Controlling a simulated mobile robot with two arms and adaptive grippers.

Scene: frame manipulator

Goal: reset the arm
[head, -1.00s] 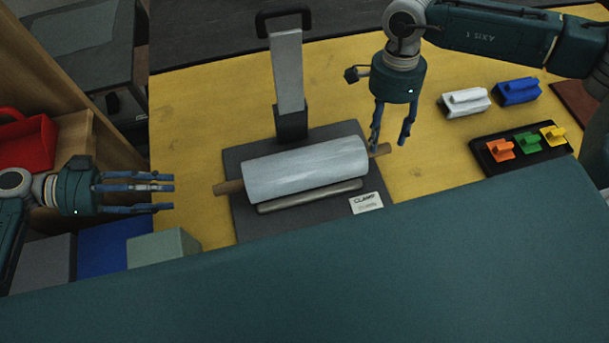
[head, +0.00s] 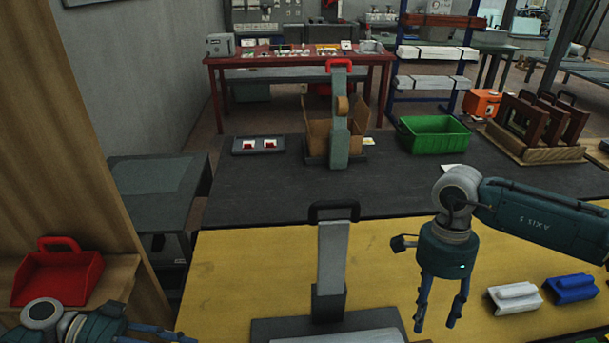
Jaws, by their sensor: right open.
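My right gripper (head: 436,325) hangs over the yellow table (head: 235,275), fingers pointing down and apart, with nothing between them. It is to the right of the clamp stand (head: 333,258), an upright grey lever with a black handle on a dark base. Only the top edge of the pale roller (head: 340,337) on that base shows at the bottom of the picture. My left gripper (head: 160,331) is at the lower left, mostly cut off by the frame edge, so its opening is unclear.
White (head: 515,297) and blue (head: 571,288) blocks lie right of my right gripper. A red scoop (head: 58,275) sits on the left shelf. Behind, a dark table (head: 255,190) holds an open cardboard box (head: 319,137), green bin (head: 434,134) and wooden rack (head: 535,150).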

